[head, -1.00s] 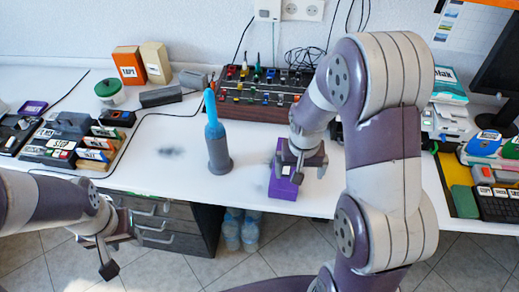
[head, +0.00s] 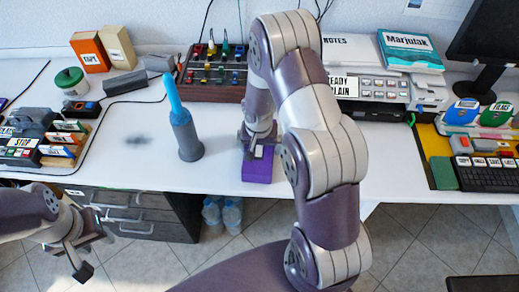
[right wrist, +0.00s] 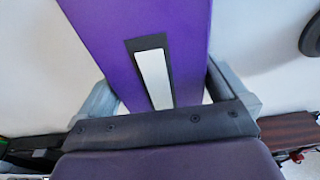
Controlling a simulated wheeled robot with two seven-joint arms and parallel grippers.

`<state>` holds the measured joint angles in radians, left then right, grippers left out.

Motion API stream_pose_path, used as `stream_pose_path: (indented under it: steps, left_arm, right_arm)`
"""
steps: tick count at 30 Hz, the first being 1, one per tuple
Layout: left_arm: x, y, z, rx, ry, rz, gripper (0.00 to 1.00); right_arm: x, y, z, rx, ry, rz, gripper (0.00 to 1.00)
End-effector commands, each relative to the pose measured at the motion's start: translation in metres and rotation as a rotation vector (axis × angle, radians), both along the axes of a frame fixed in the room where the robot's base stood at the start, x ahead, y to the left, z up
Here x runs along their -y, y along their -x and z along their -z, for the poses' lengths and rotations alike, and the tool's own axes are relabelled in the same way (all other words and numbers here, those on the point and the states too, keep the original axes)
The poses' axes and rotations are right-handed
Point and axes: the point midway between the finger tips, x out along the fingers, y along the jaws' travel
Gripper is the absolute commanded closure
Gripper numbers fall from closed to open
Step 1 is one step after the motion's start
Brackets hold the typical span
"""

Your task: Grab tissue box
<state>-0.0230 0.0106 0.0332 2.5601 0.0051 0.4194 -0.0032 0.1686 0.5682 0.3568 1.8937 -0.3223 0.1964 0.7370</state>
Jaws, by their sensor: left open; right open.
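The tissue box is a purple box (head: 257,170) with a white slot on a dark patch, on the white table right of the blue bottle. In the right wrist view the purple box (right wrist: 110,40) fills the upper middle, its slot facing the camera. My right gripper (head: 255,148) is over the box from above. Its open fingers (right wrist: 165,95) are on either side of the box; small gaps show beside it, and I cannot tell whether they touch it. My left gripper (head: 82,258) is open and empty, low in front of the table at the left.
A blue and grey bottle (head: 186,135) stands left of the box. A brown panel with knobs (head: 215,72) is behind. A keyboard (head: 485,172) and labelled boxes are at right. Drawers (head: 140,215) are below the table. Bare table lies left of the bottle.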

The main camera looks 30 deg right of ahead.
Motion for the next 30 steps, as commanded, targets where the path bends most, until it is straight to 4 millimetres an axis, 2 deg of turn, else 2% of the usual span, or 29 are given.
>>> stream_pose_path:
  steps: [2, 8, 9, 11, 12, 23, 26, 30]
  left_arm:
    - [0.000, 0.000, 0.003, 0.000, 0.000, 0.000, 0.57]
    - [0.000, 0.000, 0.002, 0.000, 0.000, 0.000, 0.57]
    - [0.000, 0.000, 0.002, 0.000, 0.000, 0.000, 0.57]
    - [0.000, 0.000, 0.002, 0.000, 0.000, 0.000, 0.57]
    - [0.000, 0.000, 0.002, 0.000, 0.000, 0.000, 0.57]
    - [0.000, 0.000, 0.000, 0.000, 0.000, 0.000, 0.57]
    - [0.000, 0.000, -0.003, 0.000, 0.000, 0.000, 0.57]
    - [0.000, 0.000, -0.008, 0.000, 0.000, 0.000, 0.57]
  right_arm:
    - [0.001, -0.001, 0.008, 0.001, -0.001, 0.000, 0.00]
    - [0.001, -0.001, 0.009, 0.001, 0.000, 0.000, 0.00]
    - [0.001, -0.001, 0.009, 0.001, 0.000, 0.000, 0.06]
    - [0.001, -0.001, 0.009, 0.001, 0.000, 0.000, 0.26]
    - [0.001, -0.001, 0.009, 0.001, 0.000, 0.000, 0.39]
    - [0.001, -0.002, 0.003, 0.002, 0.000, 0.000, 0.40]
    - [0.001, -0.002, -0.009, 0.003, 0.001, 0.000, 0.40]
    - [0.001, -0.002, -0.034, 0.005, 0.001, 0.001, 0.40]
